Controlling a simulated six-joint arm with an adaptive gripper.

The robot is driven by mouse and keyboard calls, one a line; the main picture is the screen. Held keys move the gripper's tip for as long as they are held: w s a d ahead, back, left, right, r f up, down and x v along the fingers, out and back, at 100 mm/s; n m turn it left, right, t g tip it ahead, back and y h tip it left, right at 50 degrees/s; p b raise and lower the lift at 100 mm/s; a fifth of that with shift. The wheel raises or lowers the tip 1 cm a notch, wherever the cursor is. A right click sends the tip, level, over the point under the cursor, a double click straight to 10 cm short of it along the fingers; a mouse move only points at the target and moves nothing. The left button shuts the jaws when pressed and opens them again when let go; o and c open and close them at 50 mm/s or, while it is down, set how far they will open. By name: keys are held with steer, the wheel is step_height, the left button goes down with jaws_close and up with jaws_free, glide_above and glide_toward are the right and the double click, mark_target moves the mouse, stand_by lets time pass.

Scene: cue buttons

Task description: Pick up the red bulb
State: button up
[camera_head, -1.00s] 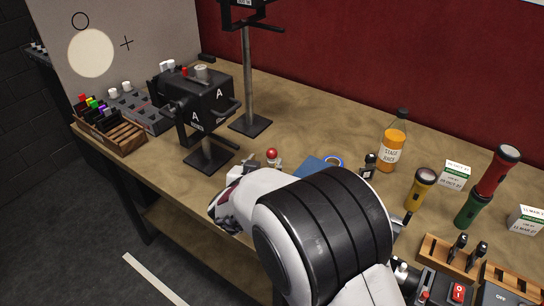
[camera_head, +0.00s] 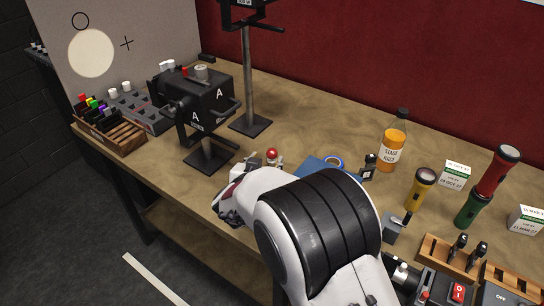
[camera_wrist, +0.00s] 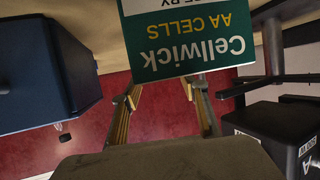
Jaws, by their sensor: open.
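A round red bulb (camera_head: 272,154) stands on a small pale base on the bench in the head view, just beyond my wrist. My gripper is mostly hidden behind my arm there. In the wrist view my gripper (camera_wrist: 167,97) is open, its two fingers apart with nothing seen held between them. A green and white Cellwick AA cells box (camera_wrist: 190,40) appears upside down just beyond the fingertips. I cannot make out the red bulb in the wrist view.
A black lamp marked A (camera_head: 205,105) stands left of the bulb. Bare bench (camera_head: 310,120) lies behind the bulb.

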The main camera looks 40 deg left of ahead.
mark_target(271, 155)
steer(key=shift+x, duration=2.6)
steer(key=shift+d+f, duration=0.1)
steer(key=c, duration=1)
